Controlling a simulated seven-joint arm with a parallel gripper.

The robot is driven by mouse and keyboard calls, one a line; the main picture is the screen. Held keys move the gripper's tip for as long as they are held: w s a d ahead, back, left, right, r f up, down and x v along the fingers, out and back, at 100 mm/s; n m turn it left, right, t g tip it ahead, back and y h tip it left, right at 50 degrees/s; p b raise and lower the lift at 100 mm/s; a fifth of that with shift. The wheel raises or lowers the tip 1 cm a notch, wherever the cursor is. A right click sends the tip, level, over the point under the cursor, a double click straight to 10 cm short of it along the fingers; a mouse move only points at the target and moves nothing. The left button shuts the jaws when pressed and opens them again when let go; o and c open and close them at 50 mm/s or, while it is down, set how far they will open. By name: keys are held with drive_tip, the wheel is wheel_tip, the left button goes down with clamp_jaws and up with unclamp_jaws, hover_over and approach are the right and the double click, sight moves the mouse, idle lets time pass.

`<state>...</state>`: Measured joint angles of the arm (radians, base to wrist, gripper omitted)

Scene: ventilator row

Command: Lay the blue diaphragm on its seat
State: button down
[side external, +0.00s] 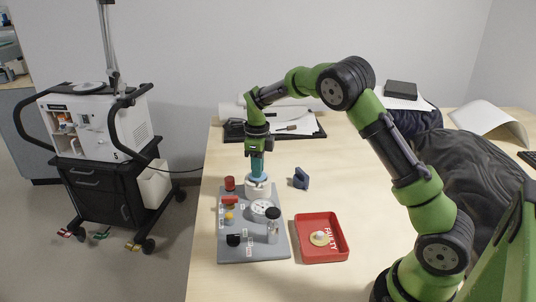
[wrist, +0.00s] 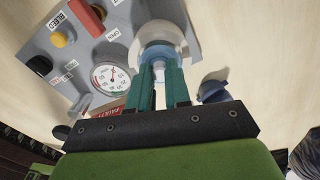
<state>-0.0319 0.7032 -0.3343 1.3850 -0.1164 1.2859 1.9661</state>
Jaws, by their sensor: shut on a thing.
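My gripper (side external: 258,173) points straight down over a white round housing (side external: 257,188) at the back of the grey panel. Its teal fingers are shut on the blue diaphragm (side external: 258,179), a pale blue piece at the housing's top. In the wrist view the fingertips (wrist: 157,72) reach to the mouth of the pale, round housing (wrist: 166,36), and a bit of the light blue diaphragm (wrist: 153,75) shows between them. The seat inside is mostly hidden, so I cannot tell whether the diaphragm touches it.
The grey panel (side external: 237,250) carries a gauge (side external: 261,206), red, yellow and black knobs, and a clear cylinder (side external: 273,230). A red tray (side external: 309,257) marked FAULTY holds a yellowish disc (side external: 319,238). A dark blue piece (side external: 301,179) stands right of the housing.

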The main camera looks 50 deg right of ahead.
drive_tip(key=shift+f, duration=0.25)
drive_tip(key=shift+f, duration=0.5)
drive_tip(key=shift+f, duration=0.2)
idle(0.5)
drive_tip(key=shift+f, duration=0.35)
drive_tip(key=shift+f, duration=0.1)
drive_tip(key=c, duration=1)
unclamp_jaws()
drive_tip(key=shift+w+d+r, duration=0.1)
drive_tip(key=shift+d+r, duration=0.05)
drive_tip(key=shift+r, duration=3.45)
